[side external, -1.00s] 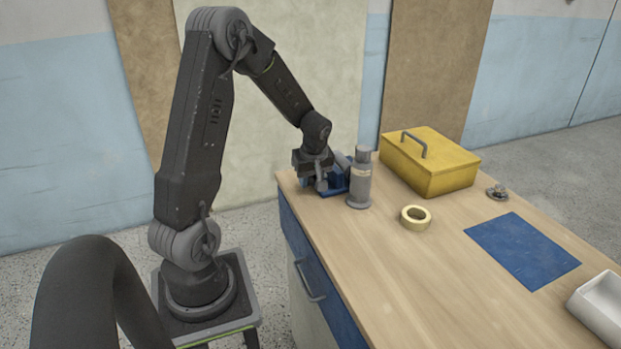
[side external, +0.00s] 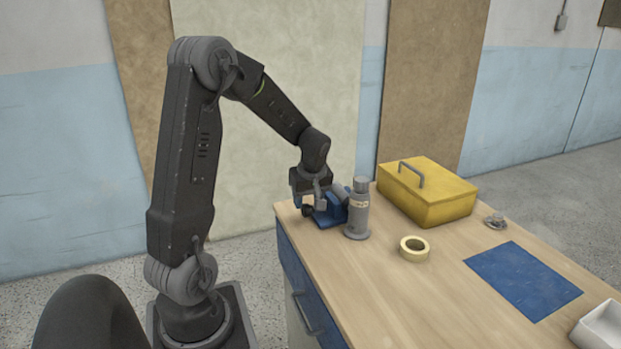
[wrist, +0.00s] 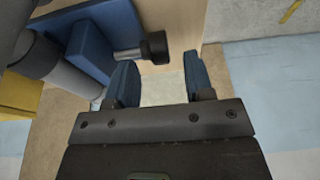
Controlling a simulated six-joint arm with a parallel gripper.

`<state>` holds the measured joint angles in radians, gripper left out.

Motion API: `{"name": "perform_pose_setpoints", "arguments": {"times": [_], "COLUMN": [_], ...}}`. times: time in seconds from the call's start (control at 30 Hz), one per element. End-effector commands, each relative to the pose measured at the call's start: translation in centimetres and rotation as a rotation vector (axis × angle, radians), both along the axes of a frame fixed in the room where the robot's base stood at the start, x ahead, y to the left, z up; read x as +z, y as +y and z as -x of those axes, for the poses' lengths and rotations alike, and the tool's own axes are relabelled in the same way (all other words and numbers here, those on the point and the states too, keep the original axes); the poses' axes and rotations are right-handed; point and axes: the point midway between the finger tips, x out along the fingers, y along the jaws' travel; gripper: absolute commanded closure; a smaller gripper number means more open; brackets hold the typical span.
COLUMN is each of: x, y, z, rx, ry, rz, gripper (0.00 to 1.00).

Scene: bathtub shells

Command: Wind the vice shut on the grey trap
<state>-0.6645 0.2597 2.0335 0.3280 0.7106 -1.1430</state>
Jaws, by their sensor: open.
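A small blue vice (side external: 331,213) sits on the near-left corner of the bench; its blue body (wrist: 88,35) shows at upper left in the wrist view. Its screw ends in a black knob (wrist: 155,47), also visible below my gripper in the side view (side external: 308,211).
A yellow toolbox (side external: 428,194) stands behind the trap. A tape roll (side external: 414,249), a blue mat (side external: 522,280), a small metal part (side external: 495,221) and a white tray (side external: 602,328) lie farther right. The bench edge is close beneath my gripper.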

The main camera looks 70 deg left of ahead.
Motion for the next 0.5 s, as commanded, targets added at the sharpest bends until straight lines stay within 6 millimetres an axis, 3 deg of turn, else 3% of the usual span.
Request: {"name": "perform_pose_setpoints", "arguments": {"times": [0.2,0.5], "x": [5.0,8.8], "y": [-1.3,-2.4], "z": [-0.1,0.0], "rx": [0.0,0.0], "ry": [-0.005,0.0], "rz": [-0.003,-0.001], "gripper": [0.52,0.52]}}
